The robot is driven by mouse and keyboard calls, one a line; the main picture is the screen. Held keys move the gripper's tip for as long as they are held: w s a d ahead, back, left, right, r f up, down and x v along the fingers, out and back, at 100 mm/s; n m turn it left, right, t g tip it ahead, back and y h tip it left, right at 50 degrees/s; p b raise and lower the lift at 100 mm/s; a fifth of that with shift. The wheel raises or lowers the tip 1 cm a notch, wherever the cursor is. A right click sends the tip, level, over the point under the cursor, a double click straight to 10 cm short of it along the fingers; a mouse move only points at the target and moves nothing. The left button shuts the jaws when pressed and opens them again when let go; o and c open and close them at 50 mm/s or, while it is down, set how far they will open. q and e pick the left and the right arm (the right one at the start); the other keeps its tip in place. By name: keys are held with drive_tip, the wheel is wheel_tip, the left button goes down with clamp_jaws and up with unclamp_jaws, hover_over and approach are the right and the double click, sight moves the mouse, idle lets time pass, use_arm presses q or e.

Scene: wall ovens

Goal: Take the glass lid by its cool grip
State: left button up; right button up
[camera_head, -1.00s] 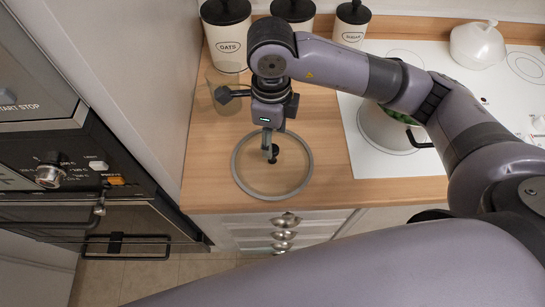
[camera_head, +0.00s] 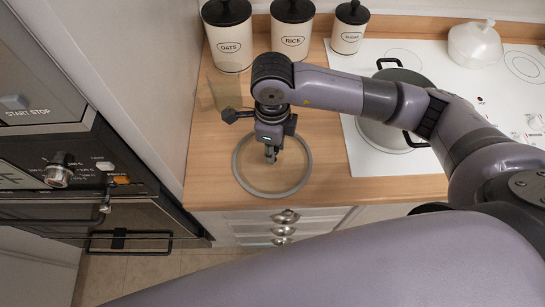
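The glass lid (camera_head: 302,182) lies on the wooden counter near its front edge. It shows as a clear disc with a grey rim. My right gripper (camera_head: 271,156) points down over the middle of the lid and hides its dark knob. I cannot tell whether its fingers are open or closed on the knob. My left gripper is out of view.
A dark-handled pot (camera_head: 408,75) stands on the white cooktop (camera_head: 372,165), partly behind my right arm. Canisters for oats (camera_head: 229,45), rice (camera_head: 292,38) and sugar (camera_head: 349,28) line the back. Wall ovens (camera_head: 75,170) stand at left.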

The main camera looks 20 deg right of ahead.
clamp_jaws()
idle(0.6)
